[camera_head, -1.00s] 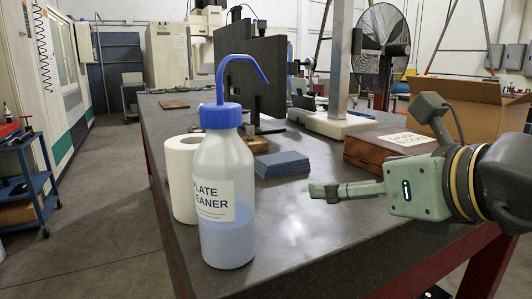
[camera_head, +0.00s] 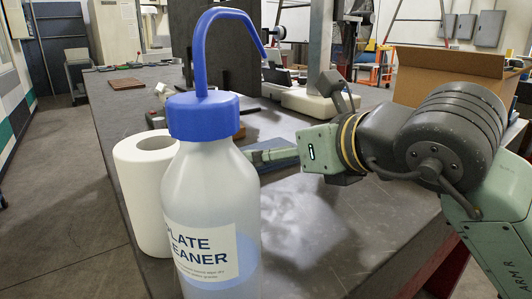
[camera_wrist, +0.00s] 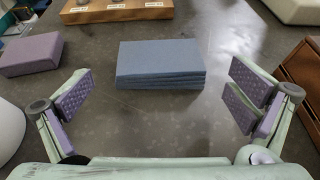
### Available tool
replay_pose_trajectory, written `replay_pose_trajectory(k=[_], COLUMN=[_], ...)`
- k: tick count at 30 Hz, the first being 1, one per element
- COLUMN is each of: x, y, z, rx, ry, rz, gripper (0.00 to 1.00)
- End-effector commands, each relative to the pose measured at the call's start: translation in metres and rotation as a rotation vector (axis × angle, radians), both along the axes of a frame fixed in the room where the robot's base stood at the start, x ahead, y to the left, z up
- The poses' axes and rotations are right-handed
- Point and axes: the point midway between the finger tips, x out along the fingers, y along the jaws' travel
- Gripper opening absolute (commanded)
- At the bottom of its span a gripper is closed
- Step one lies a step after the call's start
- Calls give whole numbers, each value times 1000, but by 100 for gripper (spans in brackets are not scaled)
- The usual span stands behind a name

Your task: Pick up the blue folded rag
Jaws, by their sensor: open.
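The blue folded rag (camera_wrist: 160,62) lies flat in a stacked fold on the grey bench top, in the upper middle of the wrist view. In the head view the rag (camera_head: 272,155) is partly hidden behind my gripper and the bottle. My gripper (camera_wrist: 168,100) is open and empty, its two purple-padded fingers spread wide to the left and right of the rag. The rag is ahead of the fingers, not between the pads. In the head view my gripper (camera_head: 268,158) reaches left over the bench, its fingertips close to the rag in the picture.
A plate cleaner bottle (camera_head: 210,215) and a white paper roll (camera_head: 143,190) stand at the left front. In the wrist view a purple-grey block (camera_wrist: 32,54) lies left and a wooden block (camera_wrist: 115,12) behind. A cardboard box (camera_head: 450,75) stands right.

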Motion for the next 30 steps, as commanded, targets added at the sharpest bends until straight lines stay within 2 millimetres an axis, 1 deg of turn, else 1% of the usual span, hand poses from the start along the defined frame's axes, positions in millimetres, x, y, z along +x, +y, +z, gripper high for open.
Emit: replay_pose_trajectory(k=[10,13,19,30], x=[36,40,40,40], y=[22,25,25,24], z=[-17,-20,-20,-20], rx=[1,1,1,1], ry=[1,2,0,0], rz=[1,1,0,0], gripper=[100,100,100,75])
